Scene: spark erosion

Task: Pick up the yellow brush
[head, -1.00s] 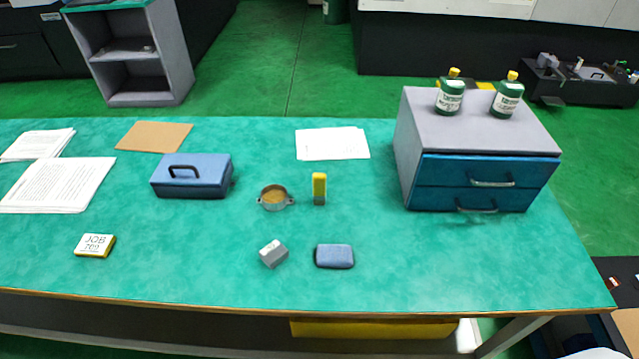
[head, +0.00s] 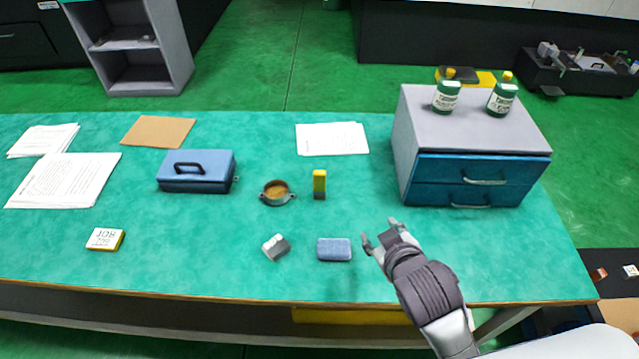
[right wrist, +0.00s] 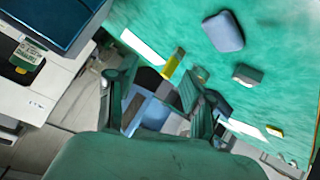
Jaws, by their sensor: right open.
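The yellow brush (head: 319,182), a small block with a yellow upper part and a dark lower end, stands on the green bench top right of the round metal dish (head: 277,193). It also shows in the right wrist view (right wrist: 173,65), beyond my fingers. My right gripper (head: 380,235) is open and empty. It is over the front right of the bench, to the right of and nearer than the brush, clearly apart from it. In the right wrist view both fingers (right wrist: 158,90) are spread. My left gripper is not in view.
A blue-grey pad (head: 334,249) and a small grey block (head: 276,247) lie in front of the brush. A blue box (head: 197,172) stands left. A drawer cabinet (head: 472,120) carrying two green bottles stands right. Papers (head: 332,139) lie behind.

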